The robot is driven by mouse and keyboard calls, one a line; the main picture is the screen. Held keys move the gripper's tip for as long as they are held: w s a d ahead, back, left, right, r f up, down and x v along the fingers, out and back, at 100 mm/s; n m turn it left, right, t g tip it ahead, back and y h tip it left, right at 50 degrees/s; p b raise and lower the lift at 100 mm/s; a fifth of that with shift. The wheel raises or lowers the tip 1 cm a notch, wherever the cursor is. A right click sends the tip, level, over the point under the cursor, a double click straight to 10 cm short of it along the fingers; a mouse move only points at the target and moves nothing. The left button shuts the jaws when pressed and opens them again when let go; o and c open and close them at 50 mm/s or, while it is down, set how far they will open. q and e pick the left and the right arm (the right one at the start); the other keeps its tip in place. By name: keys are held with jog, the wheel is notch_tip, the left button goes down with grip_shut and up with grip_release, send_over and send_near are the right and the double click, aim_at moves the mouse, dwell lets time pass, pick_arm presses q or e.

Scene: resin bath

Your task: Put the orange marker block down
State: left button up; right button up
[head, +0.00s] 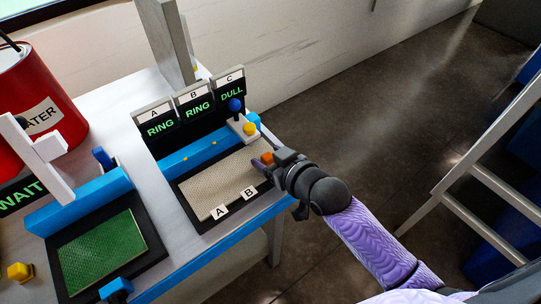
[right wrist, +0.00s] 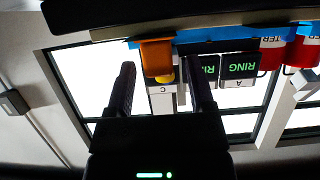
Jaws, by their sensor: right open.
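The orange marker block (head: 267,158) sits at the right side of the beige textured pad (head: 215,188), by my right gripper (head: 270,164). In the right wrist view the orange block (right wrist: 156,57) shows ahead of the gripper, between its two spread dark fingers (right wrist: 163,80) and closer to the left one. The right gripper is open. The head view does not show clearly whether a finger touches the block, and the gripper hides part of it. My left gripper is in neither view.
Labels A and B (head: 249,191) stand at the pad's front edge. Behind it are signs reading RING, RING and DULL (head: 231,94). A yellow knob (head: 249,129) is near the back right corner. A green pad (head: 103,253) and red bucket (head: 40,105) are left.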

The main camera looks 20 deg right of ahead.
jog(key=shift+s+r, duration=0.1)
jog(key=shift+r, duration=0.15)
jog(key=p+v, duration=0.4)
jog(key=v, duration=0.8)
jog(key=s+d+f+m+g+h, duration=0.1)
jog(key=s+d+f+g+h, duration=0.1)
jog(key=f, duration=0.6)
jog(key=s+d+f+m+g+h, duration=0.1)
jog(key=d+f, duration=0.2)
jog(key=f, duration=0.5)
jog(key=s+a+f+g+h, duration=0.1)
jog(key=s+f+g, duration=0.3)
jog(key=s+f, duration=0.4)
jog(key=s+a+f+g, duration=0.1)
jog(key=s+f+g, duration=0.4)
jog(key=s+f, duration=0.4)
jog(key=s, duration=0.7)
jog(key=shift+s+f+n+h, duration=0.25)
jog(key=shift+f+n+h, duration=0.05)
jog(key=shift+f+h, duration=0.1)
jog(key=shift+a, duration=0.1)
